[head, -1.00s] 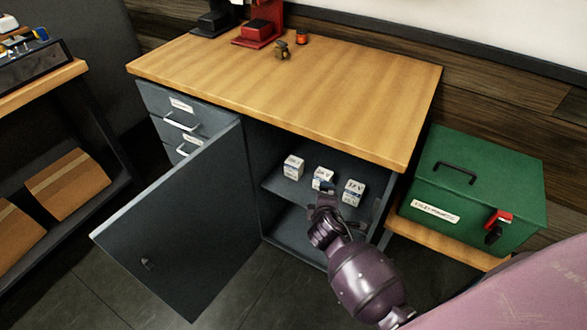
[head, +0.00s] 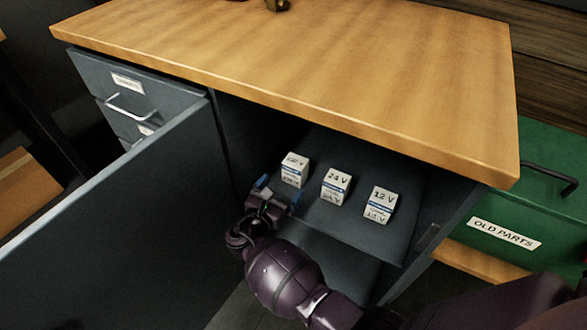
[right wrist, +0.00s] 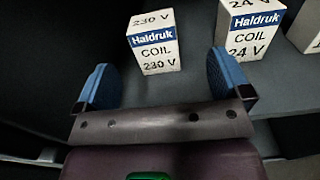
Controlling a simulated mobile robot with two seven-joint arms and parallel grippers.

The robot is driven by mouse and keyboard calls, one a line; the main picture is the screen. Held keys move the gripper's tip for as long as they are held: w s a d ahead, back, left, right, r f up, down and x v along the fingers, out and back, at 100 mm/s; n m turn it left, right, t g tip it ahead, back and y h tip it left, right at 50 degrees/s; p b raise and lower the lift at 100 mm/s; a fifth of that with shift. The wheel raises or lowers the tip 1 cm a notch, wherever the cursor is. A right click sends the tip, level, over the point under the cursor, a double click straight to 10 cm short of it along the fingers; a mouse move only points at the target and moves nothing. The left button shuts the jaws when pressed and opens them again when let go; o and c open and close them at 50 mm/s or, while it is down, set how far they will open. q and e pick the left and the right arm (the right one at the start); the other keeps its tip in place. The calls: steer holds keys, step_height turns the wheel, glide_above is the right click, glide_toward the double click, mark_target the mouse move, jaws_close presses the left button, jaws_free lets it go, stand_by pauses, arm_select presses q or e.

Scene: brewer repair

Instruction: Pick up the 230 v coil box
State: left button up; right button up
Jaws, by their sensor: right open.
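The 230 V coil box (head: 294,170) is a small white box with a blue band, standing at the left of a row of three on the cabinet shelf. In the right wrist view its label reads 230 V (right wrist: 153,42). My right gripper (head: 277,190) is open and empty, just in front of this box and slightly to its left. In the right wrist view the blue fingertips (right wrist: 160,85) are spread wide, with the box ahead of them and not between them. My left gripper is not in view.
The 24 V box (head: 336,187) stands close to the right of the 230 V box, and the 12 V box (head: 379,204) farther right. The wooden worktop (head: 300,65) overhangs the shelf (head: 340,222). The open door (head: 120,220) is at left; a green case (head: 505,210) is at right.

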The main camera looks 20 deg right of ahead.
mark_target(297, 159)
steer(key=shift+w+f, duration=0.1)
steer(key=shift+w, duration=0.15)
steer(key=shift+w+d, duration=0.15)
steer(key=shift+w, duration=0.05)
steer(key=b+x, duration=0.1)
steer(key=x, duration=0.4)
steer(key=b+x, duration=0.1)
steer(key=x, duration=0.3)
steer(key=shift+w+b, duration=0.2)
steer(key=shift+b, duration=0.1)
steer(key=shift+w+d+r, duration=0.3)
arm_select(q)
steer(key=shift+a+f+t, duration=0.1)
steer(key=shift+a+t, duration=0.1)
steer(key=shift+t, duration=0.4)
arm_select(e)
steer(key=shift+r, duration=0.15)
steer(key=shift+c, duration=0.2)
steer(key=c, duration=1.1)
